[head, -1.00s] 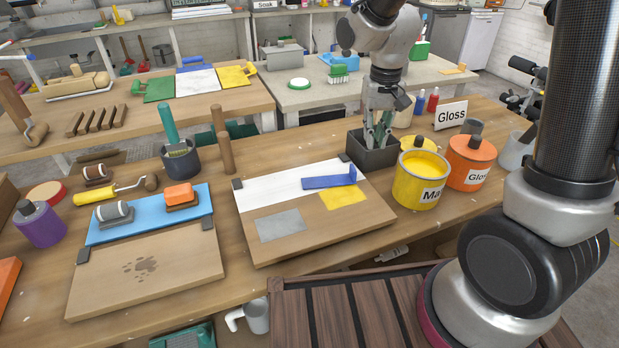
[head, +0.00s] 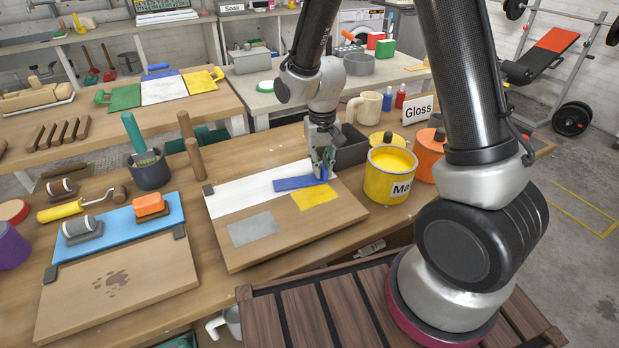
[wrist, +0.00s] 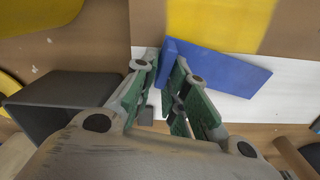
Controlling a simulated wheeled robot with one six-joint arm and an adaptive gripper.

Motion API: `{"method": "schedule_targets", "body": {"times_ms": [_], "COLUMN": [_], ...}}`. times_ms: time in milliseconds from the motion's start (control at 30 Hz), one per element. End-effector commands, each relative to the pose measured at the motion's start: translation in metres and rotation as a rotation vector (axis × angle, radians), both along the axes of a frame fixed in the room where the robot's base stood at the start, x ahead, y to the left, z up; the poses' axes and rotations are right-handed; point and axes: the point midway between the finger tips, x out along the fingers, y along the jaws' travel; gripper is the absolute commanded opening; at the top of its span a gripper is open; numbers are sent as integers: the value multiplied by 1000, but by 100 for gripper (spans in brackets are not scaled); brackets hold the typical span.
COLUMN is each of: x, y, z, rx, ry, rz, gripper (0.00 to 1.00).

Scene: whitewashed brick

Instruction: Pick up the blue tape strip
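The blue tape strip (head: 295,184) lies across the white strip and the wooden board, its right end bent up into a tab. My gripper (head: 322,172) is down at that tab in the head view. In the wrist view the blue tape strip (wrist: 225,72) runs off to the right, and its raised tab stands between the green-padded fingertips of my gripper (wrist: 167,62). The fingers look open, one on each side of the tab. Contact with the tab is hard to judge. The strip still rests on the board.
A yellow patch (head: 317,197) and a grey patch (head: 253,229) lie on the board (head: 285,238). A dark open box (head: 352,148) stands close behind my gripper. A yellow paint can (head: 388,178) and an orange can (head: 427,160) stand to the right.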

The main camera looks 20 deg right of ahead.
Motion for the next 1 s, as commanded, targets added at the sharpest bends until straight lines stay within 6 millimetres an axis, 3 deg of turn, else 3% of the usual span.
{"method": "schedule_targets", "body": {"times_ms": [100,200,567,1000], "x": [0,0,1,1], "y": [0,0,0,0], "z": [0,0,4,85], "rx": [0,0,1,2], "ry": [0,0,-2,-4], "rz": [0,0,0,0], "gripper": [12,0,0,0]}}
